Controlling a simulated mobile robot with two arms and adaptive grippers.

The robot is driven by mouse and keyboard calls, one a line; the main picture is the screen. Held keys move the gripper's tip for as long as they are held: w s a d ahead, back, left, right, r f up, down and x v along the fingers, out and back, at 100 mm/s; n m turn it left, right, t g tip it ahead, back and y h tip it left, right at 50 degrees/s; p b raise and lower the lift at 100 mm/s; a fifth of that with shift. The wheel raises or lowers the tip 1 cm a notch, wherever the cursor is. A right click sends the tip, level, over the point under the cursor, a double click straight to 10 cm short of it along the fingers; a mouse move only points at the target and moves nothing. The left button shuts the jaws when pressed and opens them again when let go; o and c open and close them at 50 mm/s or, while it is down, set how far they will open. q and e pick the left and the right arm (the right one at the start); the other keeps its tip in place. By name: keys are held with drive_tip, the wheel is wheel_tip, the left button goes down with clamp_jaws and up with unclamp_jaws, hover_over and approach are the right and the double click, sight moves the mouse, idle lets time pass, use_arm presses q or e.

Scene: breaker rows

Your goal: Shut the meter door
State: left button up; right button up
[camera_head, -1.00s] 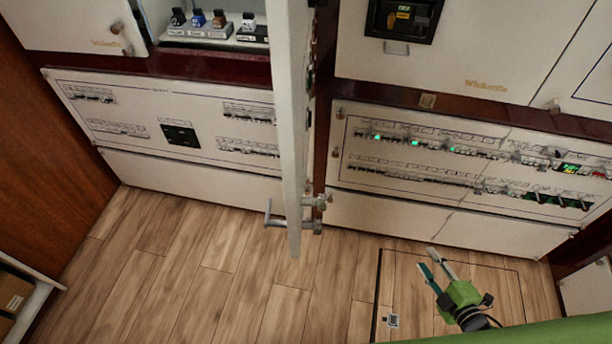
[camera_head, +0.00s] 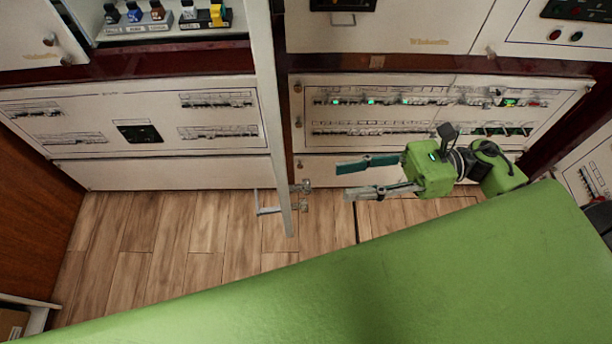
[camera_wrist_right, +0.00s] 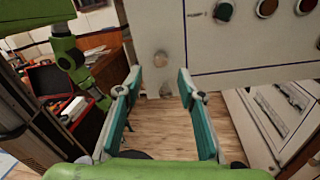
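An open cabinet door, which I take to be the meter door (camera_head: 268,110), stands out from the cabinet row and shows nearly edge-on in the head view. A metal handle (camera_head: 266,210) is near its lower end. My right gripper (camera_head: 345,180) is to the right of the door, open and empty, fingers pointing left towards it with a gap between. In the right wrist view, the gripper (camera_wrist_right: 157,78) is open in front of a pale panel (camera_wrist_right: 205,50) with a round knob and coloured buttons, apparently the door's outer face. My left gripper is not seen.
An open compartment (camera_head: 150,35) with coloured devices is left of the door. Closed breaker panels (camera_head: 130,125) and (camera_head: 440,110) line the wall. The wooden floor (camera_head: 160,235) below is clear. My green body covers the lower part of the head view.

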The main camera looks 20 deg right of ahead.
sight(310, 186)
drive_tip(key=a+p, duration=0.1)
drive_tip(key=a, duration=0.2)
drive_tip(key=w+a+p, duration=0.1)
drive_tip(key=a, duration=0.2)
drive_tip(key=a+p, duration=0.1)
drive_tip(key=a, duration=0.2)
drive_tip(key=shift+w, duration=0.15)
drive_tip(key=shift+d, duration=0.1)
clamp_jaws()
